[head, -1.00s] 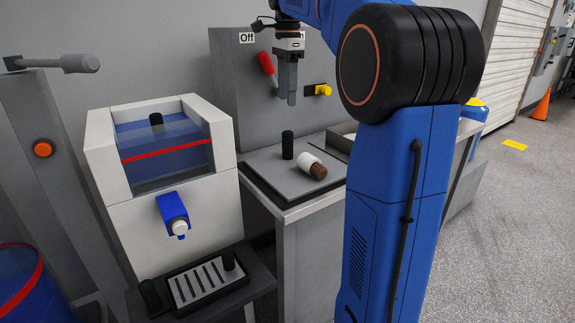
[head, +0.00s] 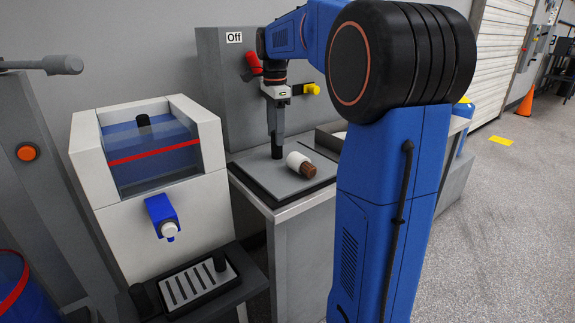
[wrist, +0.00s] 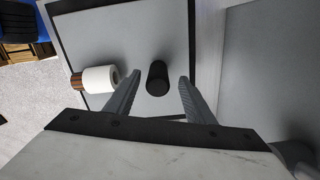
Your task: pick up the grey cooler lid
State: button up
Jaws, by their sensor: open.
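The grey cooler lid (head: 262,177) is a flat grey plate lying on the counter, with a dark border around it. A black upright knob (wrist: 158,78) stands on it. My gripper (head: 277,143) points down just over the knob. In the wrist view, my gripper (wrist: 161,77) is open, with one finger on each side of the knob and a gap on both sides. In the head view the fingers partly hide the knob. How far down the fingers reach along it is hard to tell.
A white roll with a brown end (head: 300,163) lies on the grey plate, close to the knob. A grey panel with a red lever (head: 252,64) and a yellow knob (head: 311,89) rises behind. A white dispenser (head: 195,190) with a blue tap stands left.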

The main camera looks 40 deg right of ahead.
aim_at(288, 153)
jog(key=shift+s+f, duration=0.15)
jog(key=shift+f, duration=2.3)
grip_shut()
